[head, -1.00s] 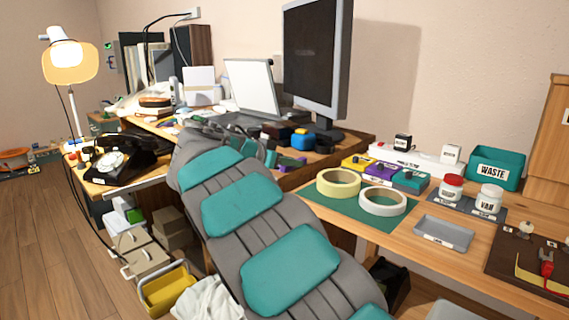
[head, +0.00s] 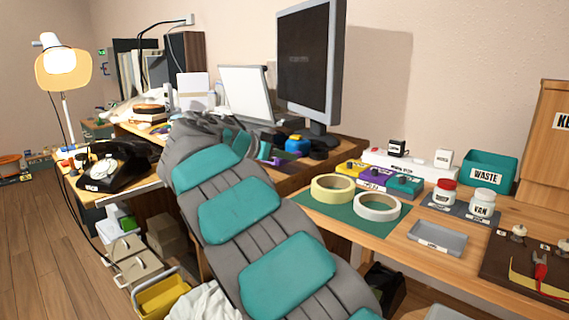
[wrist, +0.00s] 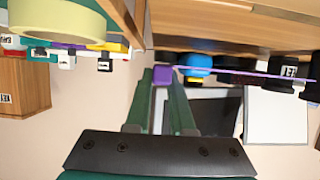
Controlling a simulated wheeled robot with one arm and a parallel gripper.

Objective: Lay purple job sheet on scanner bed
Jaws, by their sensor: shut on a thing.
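My gripper (wrist: 162,88) has green fingers, shut on a small purple block in the wrist view. A thin purple line, apparently the purple job sheet (wrist: 255,76) seen edge-on, runs right from there. In the head view my gripper (head: 254,147) is above the desk, partly hidden by my arm; a bit of purple (head: 277,161) shows beside it. What looks like the scanner stands left of the monitor, with its white lid (head: 247,92) raised. The lid also shows in the wrist view (wrist: 278,118). The scanner bed is mostly hidden behind my arm.
A monitor (head: 303,55) stands behind my gripper. A blue item (head: 297,145) and dark items sit close by. Tape rolls (head: 333,188), colored boxes and a grey tray (head: 437,238) are on the right bench. A black dial phone (head: 108,168) is at left.

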